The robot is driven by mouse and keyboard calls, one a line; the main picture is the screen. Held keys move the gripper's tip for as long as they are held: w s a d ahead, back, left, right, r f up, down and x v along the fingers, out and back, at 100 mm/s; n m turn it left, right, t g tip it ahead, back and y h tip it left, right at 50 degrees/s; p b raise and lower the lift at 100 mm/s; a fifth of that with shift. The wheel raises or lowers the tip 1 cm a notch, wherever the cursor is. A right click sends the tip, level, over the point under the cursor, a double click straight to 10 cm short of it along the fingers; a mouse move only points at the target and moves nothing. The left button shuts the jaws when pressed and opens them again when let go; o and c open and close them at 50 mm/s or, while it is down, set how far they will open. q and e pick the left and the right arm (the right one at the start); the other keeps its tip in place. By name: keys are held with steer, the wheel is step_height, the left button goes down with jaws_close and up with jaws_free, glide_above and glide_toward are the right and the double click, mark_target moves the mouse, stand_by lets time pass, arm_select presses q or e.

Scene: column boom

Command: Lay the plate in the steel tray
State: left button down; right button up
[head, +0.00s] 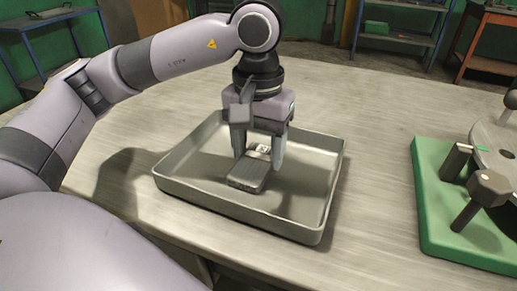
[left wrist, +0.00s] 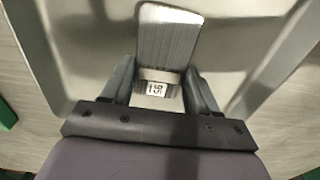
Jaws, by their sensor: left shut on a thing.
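The steel tray (head: 325,185) stands on the table, a shallow grey pan with raised walls. The plate (head: 247,178) is a small grey block with a ribbed top and a white number label at one end. It is inside the tray's outline, low over the tray floor; I cannot tell whether it touches the floor. My left gripper (head: 259,160) reaches down into the tray and is shut on the plate's labelled end. In the left wrist view the plate (left wrist: 168,42) extends out from between the fingers, with its label between them. My right gripper is not in view.
A green board (head: 440,225) with a round grey disc and dark clamp-like posts is at the right of the table (head: 375,130). Bare table lies between it and the tray. Shelves and benches stand in the background.

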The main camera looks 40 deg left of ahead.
mark_target(259, 157)
arm_select(q)
steer(key=shift+f, duration=0.15)
steer(key=shift+c, duration=1.4)
jaws_free()
steer(key=shift+r, duration=0.25)
step_height(259, 157, up, 12)
steer(key=p, duration=0.3)
steer(key=shift+p, duration=0.3)
steer(key=shift+f, duration=0.1)
